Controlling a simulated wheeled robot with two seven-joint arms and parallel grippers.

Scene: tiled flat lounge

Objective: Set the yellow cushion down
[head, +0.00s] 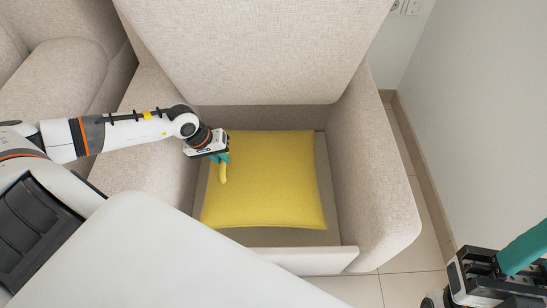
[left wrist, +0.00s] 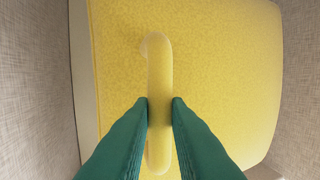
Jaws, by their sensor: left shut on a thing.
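The yellow cushion (head: 267,182) lies flat in the open storage space under the raised seat of a beige sofa section. In the left wrist view the cushion (left wrist: 225,75) fills most of the picture, with a curved yellow handle (left wrist: 160,70) standing from it. My left gripper (head: 222,168) is over the cushion's left side, its green fingers (left wrist: 160,115) shut on the handle. Whether the cushion touches the floor of the space is hidden beneath it. My right gripper (head: 520,255) is only partly in view at the lower right, away from the cushion.
The storage space has a low front board (head: 315,260) and a thick right armrest (head: 372,170). The raised seat (head: 255,50) stands behind it. A white wall (head: 480,120) is at the right, with a strip of tiled floor (head: 410,255) between.

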